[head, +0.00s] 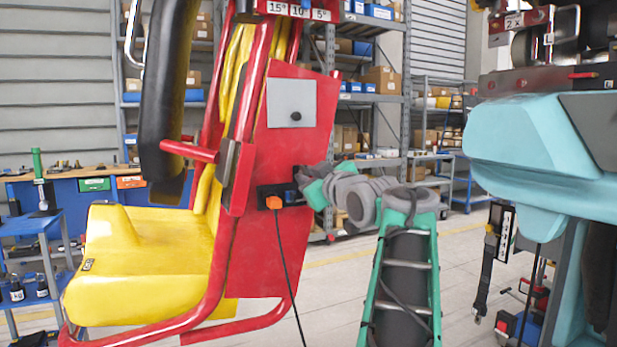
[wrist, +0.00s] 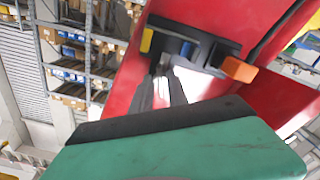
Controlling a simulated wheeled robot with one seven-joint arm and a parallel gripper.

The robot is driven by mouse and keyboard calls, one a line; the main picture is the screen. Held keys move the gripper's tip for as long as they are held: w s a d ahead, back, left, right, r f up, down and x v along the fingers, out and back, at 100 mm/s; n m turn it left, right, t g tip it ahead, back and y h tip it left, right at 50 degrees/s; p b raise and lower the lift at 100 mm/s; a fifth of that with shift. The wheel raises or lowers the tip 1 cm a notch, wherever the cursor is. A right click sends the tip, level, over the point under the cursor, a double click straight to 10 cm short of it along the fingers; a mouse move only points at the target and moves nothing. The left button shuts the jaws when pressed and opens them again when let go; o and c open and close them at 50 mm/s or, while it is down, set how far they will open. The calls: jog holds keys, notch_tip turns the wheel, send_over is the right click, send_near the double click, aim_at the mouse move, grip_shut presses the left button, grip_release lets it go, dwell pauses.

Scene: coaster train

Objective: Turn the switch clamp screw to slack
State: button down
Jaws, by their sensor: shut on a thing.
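A black switch block (head: 284,195) is mounted on the red side panel of the yellow and red seat, with an orange plug (head: 273,202) and a dark cable hanging from it. In the wrist view the black switch bracket (wrist: 205,46) has a yellow piece (wrist: 147,40) at its left and the orange part (wrist: 238,69) at its right. My gripper (wrist: 164,66) reaches up to the underside of the bracket, with its fingertips close together. It is shut on the clamp screw, which is largely hidden by the fingertips. In the head view, my arm's end meets the panel's right edge beside the block.
The seat's red frame (head: 235,255) and black padded restraint (head: 168,90) stand left of my arm. A teal car body (head: 535,150) is at the right. The cable hangs below the plug.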

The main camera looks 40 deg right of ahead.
jog(key=c, duration=1.3)
grip_release()
jog(key=v, duration=0.8)
jog(key=shift+w, duration=0.1)
